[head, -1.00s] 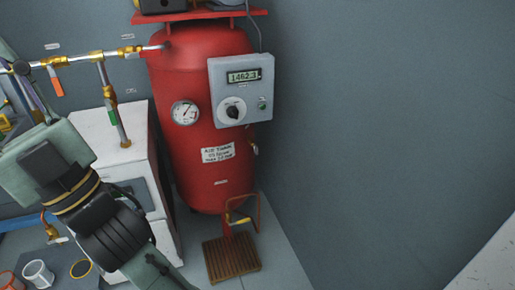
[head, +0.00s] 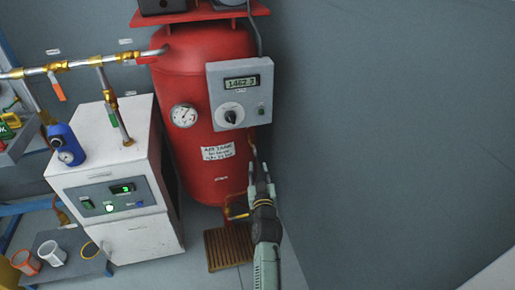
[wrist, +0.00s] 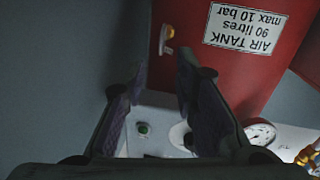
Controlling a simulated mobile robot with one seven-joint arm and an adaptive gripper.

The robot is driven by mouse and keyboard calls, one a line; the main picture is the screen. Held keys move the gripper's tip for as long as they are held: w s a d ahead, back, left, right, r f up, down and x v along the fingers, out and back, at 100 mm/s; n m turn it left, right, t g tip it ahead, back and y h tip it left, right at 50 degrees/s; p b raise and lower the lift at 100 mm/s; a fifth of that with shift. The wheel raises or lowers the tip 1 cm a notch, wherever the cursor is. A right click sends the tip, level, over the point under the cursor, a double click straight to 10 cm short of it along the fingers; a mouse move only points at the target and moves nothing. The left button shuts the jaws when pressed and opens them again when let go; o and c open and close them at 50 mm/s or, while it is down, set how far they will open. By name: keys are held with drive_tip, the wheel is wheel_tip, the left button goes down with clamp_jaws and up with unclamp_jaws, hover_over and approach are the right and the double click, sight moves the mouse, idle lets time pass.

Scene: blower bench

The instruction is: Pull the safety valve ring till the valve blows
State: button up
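The red air tank (head: 190,100) stands against the wall. A small brass fitting, seemingly the safety valve (head: 252,142), sits on its right side below the grey box. In the wrist view this fitting (wrist: 167,40) shows on the tank near the label, beyond my fingers; its ring is too small to make out. My gripper (head: 259,172) is raised just below the fitting in the head view. In the wrist view my gripper (wrist: 160,78) is open, with nothing between its fingers.
The grey control box (head: 239,93) reads about 1462 and has a knob and green button. A pressure gauge (head: 183,115) is on the tank. A white cabinet (head: 135,225) and pipework (head: 75,65) stand left. The wall side at right is clear.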

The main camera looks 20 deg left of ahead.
drive_tip(key=p+x, duration=0.2)
drive_tip(key=x, duration=0.8)
drive_tip(key=shift+a+r, duration=0.1)
drive_tip(key=shift+c, duration=0.2)
drive_tip(key=c, duration=0.5)
clamp_jaws()
